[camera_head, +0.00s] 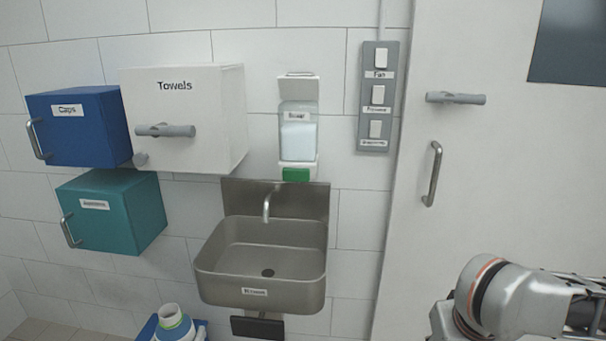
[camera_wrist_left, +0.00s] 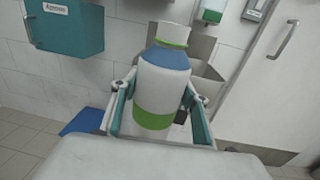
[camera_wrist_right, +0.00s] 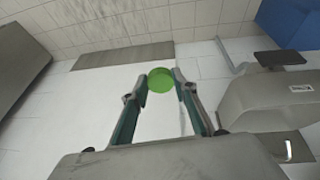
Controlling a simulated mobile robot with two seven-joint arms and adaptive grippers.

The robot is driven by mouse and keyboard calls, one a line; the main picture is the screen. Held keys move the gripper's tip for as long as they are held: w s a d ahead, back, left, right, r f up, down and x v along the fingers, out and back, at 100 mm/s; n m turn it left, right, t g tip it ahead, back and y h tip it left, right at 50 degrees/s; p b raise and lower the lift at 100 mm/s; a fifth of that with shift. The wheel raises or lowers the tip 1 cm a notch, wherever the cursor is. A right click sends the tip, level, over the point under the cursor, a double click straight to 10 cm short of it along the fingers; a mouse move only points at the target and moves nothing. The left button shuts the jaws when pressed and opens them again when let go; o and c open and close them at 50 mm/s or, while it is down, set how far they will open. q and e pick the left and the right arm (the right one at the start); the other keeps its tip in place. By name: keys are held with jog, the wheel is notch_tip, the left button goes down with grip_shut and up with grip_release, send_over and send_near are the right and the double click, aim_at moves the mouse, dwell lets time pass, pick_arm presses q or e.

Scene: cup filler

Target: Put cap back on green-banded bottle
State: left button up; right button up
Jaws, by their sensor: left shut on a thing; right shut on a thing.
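The bottle (camera_wrist_left: 160,88) is white with a blue shoulder, a green ring and a green band low on its body. My left gripper (camera_wrist_left: 160,100) is shut around it, one finger on each side. In the head view the bottle's bare white neck (camera_head: 170,313) shows at the bottom edge, without a cap on it. The green cap (camera_wrist_right: 160,80) is round and sits between the fingertips of my right gripper (camera_wrist_right: 160,84), which is shut on it. In the head view my right arm is at the lower right, and the cap is not visible there. Cap and bottle are well apart.
A metal sink (camera_head: 268,262) is fixed to the wall, with a soap dispenser (camera_head: 298,130) above it. A blue box (camera_head: 78,125), a white towels box (camera_head: 190,105) and a teal box (camera_head: 110,212) hang at left. A door (camera_head: 500,150) with a handle stands at right.

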pick_arm(q)
jog(key=shift+d, duration=0.1)
jog(key=d+r+m+g+h, duration=0.1)
jog(key=d+m+g+h, duration=0.3)
jog(key=d, duration=1.4)
jog(key=m+h, duration=0.4)
jog(key=h, duration=0.3)
jog(key=shift+w+h, duration=0.25)
jog(key=shift+h, duration=0.05)
pick_arm(e)
jog(key=a+r+n+g+y, duration=0.1)
jog(key=a+r+n+y, duration=0.1)
jog(key=a+r+n, duration=0.3)
jog(key=a+r+n+g+y, duration=0.1)
jog(key=a+r+n, duration=0.5)
jog(key=a+r, duration=0.7)
jog(key=a+y, duration=0.1)
jog(key=a, duration=1.1)
jog(key=shift+w+a+g, duration=0.15)
jog(key=shift+a+g, duration=0.1)
jog(key=shift+g, duration=0.15)
pick_arm(q)
jog(key=shift+r, duration=0.1)
pick_arm(e)
jog(key=shift+f, duration=1.9)
